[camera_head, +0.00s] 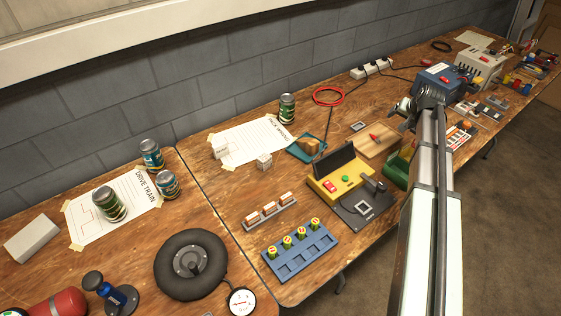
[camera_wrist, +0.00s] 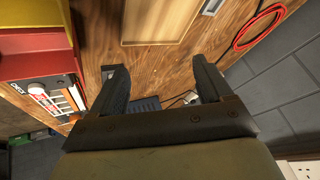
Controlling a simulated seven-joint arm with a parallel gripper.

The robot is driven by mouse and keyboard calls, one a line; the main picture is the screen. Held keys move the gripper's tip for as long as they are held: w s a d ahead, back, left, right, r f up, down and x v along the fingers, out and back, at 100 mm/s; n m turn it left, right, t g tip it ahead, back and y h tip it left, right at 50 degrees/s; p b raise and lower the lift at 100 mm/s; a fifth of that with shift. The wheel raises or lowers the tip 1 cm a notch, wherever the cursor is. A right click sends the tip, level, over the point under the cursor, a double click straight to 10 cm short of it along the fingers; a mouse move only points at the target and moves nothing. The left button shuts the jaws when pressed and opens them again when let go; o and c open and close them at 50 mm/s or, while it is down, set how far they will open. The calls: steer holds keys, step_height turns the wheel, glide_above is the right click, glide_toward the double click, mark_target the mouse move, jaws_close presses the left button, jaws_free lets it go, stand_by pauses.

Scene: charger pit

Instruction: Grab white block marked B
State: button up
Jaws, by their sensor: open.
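A small white block (camera_head: 264,161) stands on the wooden bench beside the taped paper sheet. A second small white block (camera_head: 220,148) stands on the left part of that sheet. I cannot read a letter on either block. My gripper (camera_head: 404,107) is far to the right of both, over the bench near the blue box. In the wrist view my gripper (camera_wrist: 160,84) has its two fingers apart with nothing between them. Neither small white block shows in the wrist view.
A teal tray (camera_head: 295,152), a wooden board (camera_head: 388,147), a yellow case (camera_head: 327,187) and a green can (camera_head: 287,108) stand near the blocks. A red cable (camera_head: 328,96) lies by the wall. Bare bench shows in front of the blocks.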

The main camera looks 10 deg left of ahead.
steer(key=s+a+r+n+g, duration=0.15)
steer(key=a+n, duration=0.25)
steer(key=a, duration=1)
steer(key=n+g, duration=0.5)
steer(key=n, duration=0.6)
glide_toward(264, 157)
steer(key=shift+t, duration=0.35)
steer(key=shift+w+a+f, duration=0.1)
steer(key=shift+a+f, duration=0.05)
steer(key=shift+f, duration=1.55)
steer(key=shift+w+a+f, duration=0.1)
steer(key=shift+a+f, duration=0.1)
steer(key=shift+f, duration=1.5)
steer(key=shift+w+a+f, duration=0.1)
steer(key=shift+a+f, duration=0.05)
steer(key=shift+f, duration=1.55)
steer(key=c, duration=1)
